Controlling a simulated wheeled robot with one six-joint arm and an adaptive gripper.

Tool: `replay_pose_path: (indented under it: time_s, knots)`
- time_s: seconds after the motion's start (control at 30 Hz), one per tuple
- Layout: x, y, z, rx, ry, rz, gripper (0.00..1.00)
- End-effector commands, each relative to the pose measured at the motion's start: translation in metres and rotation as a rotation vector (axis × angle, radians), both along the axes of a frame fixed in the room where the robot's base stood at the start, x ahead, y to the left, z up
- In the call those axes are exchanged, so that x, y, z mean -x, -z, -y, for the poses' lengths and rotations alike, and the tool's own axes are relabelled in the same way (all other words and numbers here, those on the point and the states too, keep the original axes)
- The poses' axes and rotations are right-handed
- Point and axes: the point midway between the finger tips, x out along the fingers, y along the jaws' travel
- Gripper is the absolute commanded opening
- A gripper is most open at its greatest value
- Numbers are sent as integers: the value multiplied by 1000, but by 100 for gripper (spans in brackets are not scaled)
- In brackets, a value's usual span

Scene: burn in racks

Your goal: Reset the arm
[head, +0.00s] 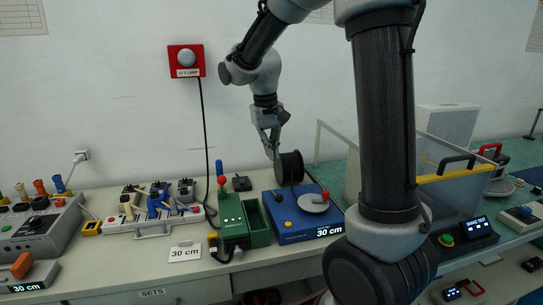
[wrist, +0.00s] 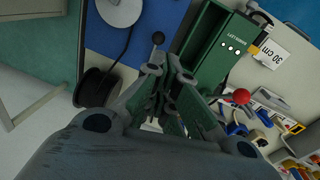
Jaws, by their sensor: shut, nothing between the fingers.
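My gripper (head: 271,150) hangs from my raised arm in the head view, pointing down above the back of the blue machine (head: 284,219). Its fingers are shut with nothing between them. I cannot tell whether the fingers touch anything.
The green machine with a red-knobbed lever (head: 220,170) stands left of the blue one. Power strips with plugs (head: 157,210) and a grey test box (head: 40,228) are further left. A clear-walled bin (head: 455,180) stands right. The wall lamp (head: 186,60) is behind. Air above the bench's left is free.

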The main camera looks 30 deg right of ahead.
Motion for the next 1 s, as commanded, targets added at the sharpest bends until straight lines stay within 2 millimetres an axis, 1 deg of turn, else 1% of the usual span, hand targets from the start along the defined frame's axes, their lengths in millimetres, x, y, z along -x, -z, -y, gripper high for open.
replay_pose_path:
  time_s: [0.4, 0.5, 0.53, 0.57, 0.6, 0.67, 0.83, 0.97, 1.0]
  knots:
    - [0, 0, 0, 0, 0, 0, 0]
    - [0, 1, 0, 0, -29, -4, 0]
    - [3, 3, -1, -5, -48, -13, 0]
    - [9, 9, -1, -8, -63, -31, 0]
    - [20, 15, -1, -13, -82, -54, 0]
    - [44, 14, -1, -29, -113, -64, 0]
    - [106, -6, 7, -67, -154, -17, 0]
    - [155, -21, 13, -92, -162, 58, 0]
    - [170, -25, 15, -99, -163, 87, 0]
